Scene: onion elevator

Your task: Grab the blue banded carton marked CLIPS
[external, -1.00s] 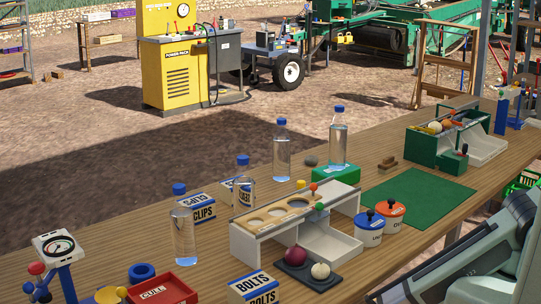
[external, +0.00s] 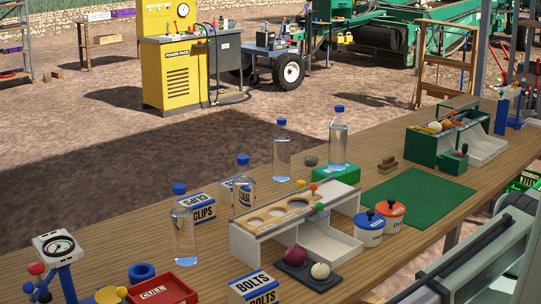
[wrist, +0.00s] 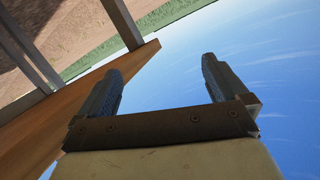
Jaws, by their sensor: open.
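The blue banded carton marked CLIPS (external: 202,211) stands on the wooden table in the external view, left of the white grading rack. A clear bottle with a blue cap (external: 184,230) stands in front of its left part and hides some of it. My gripper shows only in the wrist view (wrist: 158,88). Its two dark fingers are wide apart with nothing between them. Sky, bare ground and a wooden beam lie beyond the fingers. The carton is not in the wrist view. In the external view only my arm's grey links show at the lower right.
Another blue banded carton (external: 243,192) stands behind a second bottle (external: 243,172). A BOLTS carton (external: 253,285), red CULL tray (external: 160,292) and gauge stand (external: 58,247) are near the front. The white rack (external: 280,235) stands right of CLIPS. A green mat (external: 420,193) is bare.

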